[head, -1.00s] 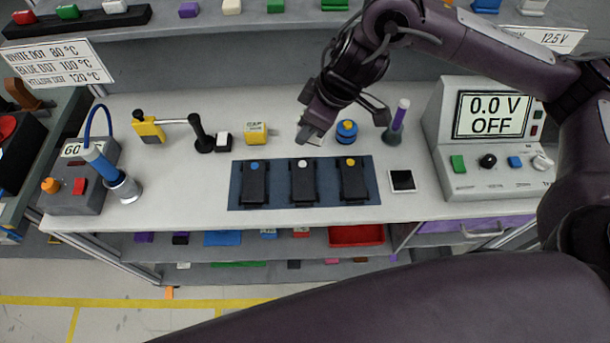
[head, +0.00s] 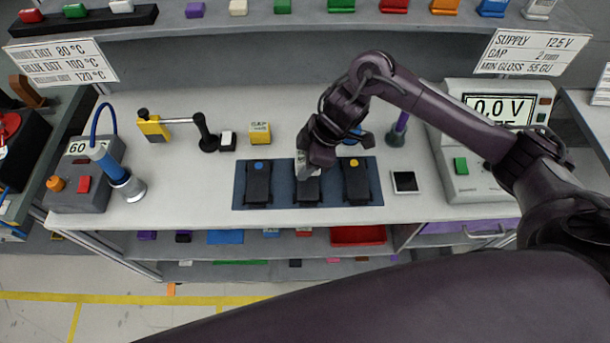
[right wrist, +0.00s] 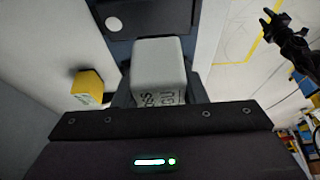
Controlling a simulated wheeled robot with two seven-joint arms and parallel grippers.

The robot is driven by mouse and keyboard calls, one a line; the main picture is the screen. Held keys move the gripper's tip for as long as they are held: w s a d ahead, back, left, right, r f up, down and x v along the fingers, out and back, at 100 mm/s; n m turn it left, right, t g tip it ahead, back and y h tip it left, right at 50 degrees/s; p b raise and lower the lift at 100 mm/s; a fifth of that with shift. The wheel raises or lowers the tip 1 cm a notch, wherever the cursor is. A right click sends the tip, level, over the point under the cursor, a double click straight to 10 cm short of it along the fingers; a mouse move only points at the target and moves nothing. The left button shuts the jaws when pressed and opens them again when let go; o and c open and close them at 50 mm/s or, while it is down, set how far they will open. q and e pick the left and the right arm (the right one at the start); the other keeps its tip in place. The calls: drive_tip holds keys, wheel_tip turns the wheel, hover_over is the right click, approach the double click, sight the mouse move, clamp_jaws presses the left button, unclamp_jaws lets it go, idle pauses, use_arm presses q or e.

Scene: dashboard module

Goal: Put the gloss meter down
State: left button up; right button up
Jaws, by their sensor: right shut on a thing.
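The gloss meter (right wrist: 160,68) is a pale grey block with dark lettering. My right gripper (head: 308,168) is shut on it, and it fills the space between the fingers in the right wrist view. In the head view the gripper mostly hides the meter. The gripper is over the middle black panel (head: 307,190), which has a white dot (right wrist: 113,24) and lies on the blue mat (head: 283,200). I cannot tell whether the meter touches the panel. My left gripper (right wrist: 272,20) seems to show small and dark at the right wrist view's upper right; its jaws are unclear.
Black panels with a blue dot (head: 258,185) and a yellow dot (head: 355,182) flank the middle one. A yellow gap gauge (head: 259,134) stands behind left, and a white-framed dark tile (head: 405,182) lies to the right. The bench front (head: 180,212) is clear.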

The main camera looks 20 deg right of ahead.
sight(305, 184)
drive_tip(key=shift+f, duration=0.85)
drive_tip(key=shift+f+p, duration=0.3)
drive_tip(key=shift+f, duration=1.9)
drive_tip(key=o, duration=1.2)
drive_tip(key=shift+f, duration=0.1)
drive_tip(key=shift+c, duration=0.2)
drive_tip(key=shift+r, duration=0.2)
drive_tip(key=b+v, duration=0.1)
drive_tip(key=v, duration=1.1)
drive_tip(key=shift+s+f, duration=0.1)
drive_tip(key=shift+f, duration=0.05)
